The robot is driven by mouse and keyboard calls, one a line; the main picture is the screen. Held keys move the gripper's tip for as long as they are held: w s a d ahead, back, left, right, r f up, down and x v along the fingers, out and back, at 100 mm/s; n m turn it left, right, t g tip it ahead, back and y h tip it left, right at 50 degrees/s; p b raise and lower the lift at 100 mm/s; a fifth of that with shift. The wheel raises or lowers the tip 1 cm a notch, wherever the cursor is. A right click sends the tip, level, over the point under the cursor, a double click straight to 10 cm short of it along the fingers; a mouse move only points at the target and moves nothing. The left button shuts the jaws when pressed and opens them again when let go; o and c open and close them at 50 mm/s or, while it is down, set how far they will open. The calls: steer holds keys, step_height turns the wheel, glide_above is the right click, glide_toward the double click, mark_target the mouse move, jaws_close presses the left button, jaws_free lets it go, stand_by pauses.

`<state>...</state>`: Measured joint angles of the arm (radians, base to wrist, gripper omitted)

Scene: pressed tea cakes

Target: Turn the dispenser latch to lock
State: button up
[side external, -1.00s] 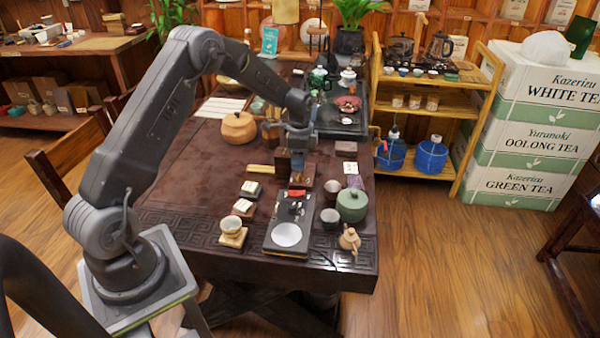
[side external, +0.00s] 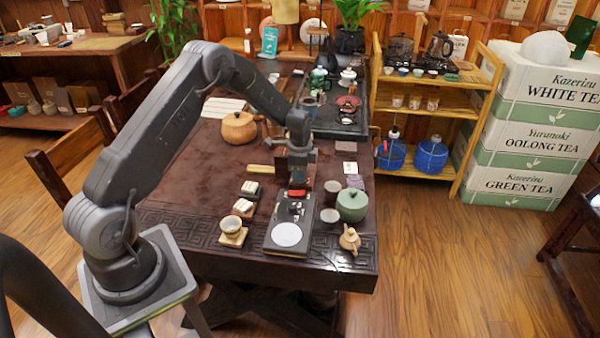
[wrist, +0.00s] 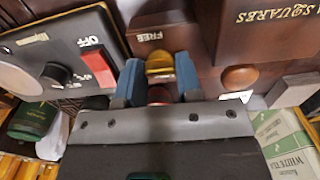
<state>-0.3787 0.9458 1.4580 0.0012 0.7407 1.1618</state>
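The dark brown dispenser (wrist: 262,42) fills the upper right of the wrist view, with part of a word ending in "SQUARES" on it. A brass latch piece (wrist: 160,64) lies between the two blue-grey fingertips of my gripper (wrist: 160,76). The word "FREE" shows upside down beside the latch. The fingers stand one on each side of the brass piece, close to it; I cannot tell whether they press on it. In the side view my gripper (side external: 299,181) points down at the dispenser, just behind a red switch, and hides the latch.
A black scale (side external: 272,238) with a round white plate lies in front of my gripper; its red switch (wrist: 98,66), marked "OFF", is close to the left finger. A round wooden knob (wrist: 238,77) is right of the fingers.

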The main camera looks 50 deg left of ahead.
steer(key=c, duration=0.4)
steer(key=shift+n, duration=0.3)
steer(key=n, duration=0.3)
steer(key=shift+n, duration=0.4)
steer(key=n, duration=0.9)
steer(key=shift+n, duration=2.2)
